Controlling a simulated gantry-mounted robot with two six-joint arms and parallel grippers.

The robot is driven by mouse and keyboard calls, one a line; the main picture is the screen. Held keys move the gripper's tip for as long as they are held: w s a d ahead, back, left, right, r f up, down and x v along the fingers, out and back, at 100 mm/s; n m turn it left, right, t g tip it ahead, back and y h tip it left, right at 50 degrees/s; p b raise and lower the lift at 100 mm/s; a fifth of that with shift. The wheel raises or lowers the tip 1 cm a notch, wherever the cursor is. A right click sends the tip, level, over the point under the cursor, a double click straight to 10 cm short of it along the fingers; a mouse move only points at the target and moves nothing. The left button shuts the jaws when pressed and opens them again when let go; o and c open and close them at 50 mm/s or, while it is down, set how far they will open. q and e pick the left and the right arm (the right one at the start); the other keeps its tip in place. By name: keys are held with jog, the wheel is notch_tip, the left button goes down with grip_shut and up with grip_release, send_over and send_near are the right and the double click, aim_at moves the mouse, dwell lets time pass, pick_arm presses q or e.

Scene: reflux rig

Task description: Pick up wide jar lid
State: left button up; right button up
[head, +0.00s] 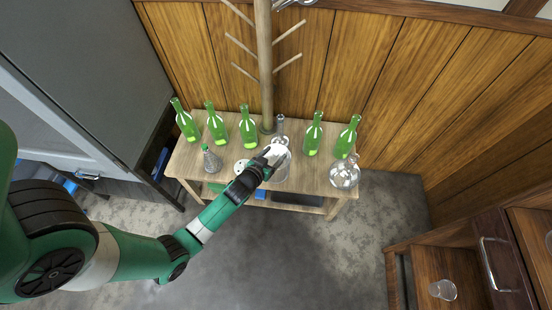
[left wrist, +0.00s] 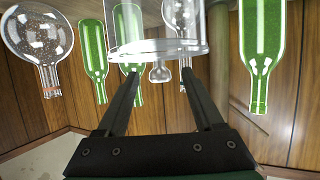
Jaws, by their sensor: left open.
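A clear wide glass jar (head: 281,173) stands near the front middle of the wooden table, partly hidden by my left gripper (head: 272,154). In the left wrist view, which looks upside down, the jar (left wrist: 155,30) shows at the top. A small clear knob (left wrist: 160,72), seemingly that of the jar's lid, shows just past its rim. The fingers of my left gripper (left wrist: 161,74) are open and lie on either side of the knob, with gaps visible. I cannot tell the lid's edge from the jar's rim. My right gripper is not in view.
Several green bottles (head: 248,130) line the table's back, beside a wooden pegged stand (head: 265,65). A round clear flask (head: 344,175) is at the right, a small grey flask (head: 211,161) at the left. A wooden drawer unit (head: 495,262) stands front right. The floor between is open.

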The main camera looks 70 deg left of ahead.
aim_at(276, 153)
pick_arm(q)
jog(key=shift+x, duration=1)
jog(key=shift+s+d, duration=0.1)
jog(key=shift+s, duration=0.05)
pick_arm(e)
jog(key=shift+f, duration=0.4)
pick_arm(q)
grip_shut()
jog(key=shift+r, duration=0.1)
jog(key=shift+r, duration=0.2)
notch_tip(276, 153, up, 4)
jog(key=p, duration=0.3)
jog(key=shift+d+f, duration=0.1)
jog(key=shift+d, duration=0.05)
jog(key=s+d+r+p, duration=0.4)
jog(key=s+d+r, duration=0.3)
jog(key=d, duration=0.4)
jog(key=shift+s+d+r, duration=0.25)
jog(key=shift+r, duration=0.65)
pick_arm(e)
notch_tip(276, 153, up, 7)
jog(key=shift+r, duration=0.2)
